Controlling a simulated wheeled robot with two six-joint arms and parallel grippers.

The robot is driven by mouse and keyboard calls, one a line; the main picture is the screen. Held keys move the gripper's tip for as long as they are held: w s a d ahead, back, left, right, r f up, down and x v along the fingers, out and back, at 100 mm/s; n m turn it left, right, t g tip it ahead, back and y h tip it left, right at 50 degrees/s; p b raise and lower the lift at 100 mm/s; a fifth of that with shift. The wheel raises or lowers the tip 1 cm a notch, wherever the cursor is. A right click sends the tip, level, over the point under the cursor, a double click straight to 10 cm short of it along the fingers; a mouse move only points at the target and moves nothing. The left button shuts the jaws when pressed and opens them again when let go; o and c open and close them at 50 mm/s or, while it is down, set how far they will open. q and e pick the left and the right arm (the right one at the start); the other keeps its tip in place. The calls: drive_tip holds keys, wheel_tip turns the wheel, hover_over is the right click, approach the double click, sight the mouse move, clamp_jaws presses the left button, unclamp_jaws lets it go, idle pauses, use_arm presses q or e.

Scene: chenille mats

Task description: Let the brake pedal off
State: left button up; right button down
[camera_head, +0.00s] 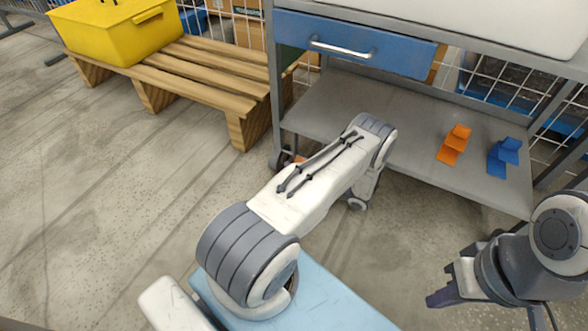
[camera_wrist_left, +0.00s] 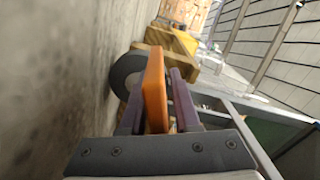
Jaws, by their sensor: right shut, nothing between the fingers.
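The brake pedal is an orange lever (camera_wrist_left: 155,88) beside a dark caster wheel (camera_wrist_left: 125,72) in the left wrist view. My left gripper (camera_wrist_left: 159,76) has its purple fingers on either side of the pedal. I cannot tell whether they press on it. In the head view my left arm hides this gripper and most of the caster (camera_head: 279,159) at the cart's near left leg. A small orange-red bit (camera_head: 298,159) shows beside the arm there. My right gripper (camera_head: 434,299) is shut and empty at the lower right, away from the cart.
The grey cart (camera_head: 325,118) has a blue drawer (camera_head: 365,48) and a lower shelf with an orange holder (camera_head: 455,145) and a blue holder (camera_head: 503,156). A wooden pallet (camera_head: 190,70) with a yellow bin (camera_head: 118,30) stands left. The floor at the left is clear.

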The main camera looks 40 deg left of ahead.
use_arm(q)
clamp_jaws()
idle(1.2)
